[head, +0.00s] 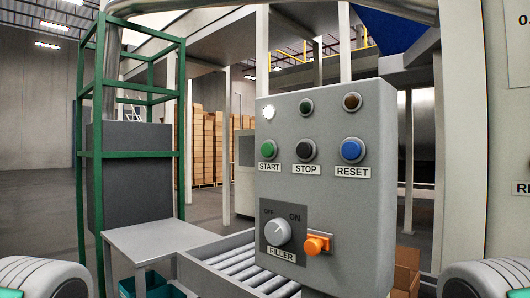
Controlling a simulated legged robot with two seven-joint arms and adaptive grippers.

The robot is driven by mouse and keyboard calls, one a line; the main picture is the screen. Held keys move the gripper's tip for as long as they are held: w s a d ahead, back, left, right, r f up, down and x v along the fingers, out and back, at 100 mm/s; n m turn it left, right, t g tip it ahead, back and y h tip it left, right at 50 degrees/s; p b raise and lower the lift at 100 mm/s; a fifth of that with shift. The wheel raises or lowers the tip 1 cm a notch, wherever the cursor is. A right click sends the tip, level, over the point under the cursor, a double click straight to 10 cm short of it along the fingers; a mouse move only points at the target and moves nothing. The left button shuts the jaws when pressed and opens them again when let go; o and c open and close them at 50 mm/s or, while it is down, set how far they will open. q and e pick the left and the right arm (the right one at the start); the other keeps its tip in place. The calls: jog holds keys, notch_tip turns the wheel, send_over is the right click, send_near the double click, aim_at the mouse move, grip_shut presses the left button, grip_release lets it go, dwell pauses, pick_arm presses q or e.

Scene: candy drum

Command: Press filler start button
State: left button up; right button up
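A grey control panel (330,200) stands upright in the middle of the head view. Its green button (267,148) is at the left of the middle row, above a START label. A black button (306,150) marked STOP is in the middle, and a blue button (352,150) marked RESET is at the right. A grey rotary knob (278,232) marked FILLER, with OFF and ON, sits lower left. I cannot tell its setting for sure. Neither gripper shows. Only parts of my arms show in the bottom corners, apart from the panel.
Above the buttons are a bright white lamp (268,112), a dark green lamp (306,106) and a brown lamp (352,102). An orange switch (316,243) is right of the knob. A roller conveyor (222,262) and green frame (90,158) stand left. The panel's front is unobstructed.

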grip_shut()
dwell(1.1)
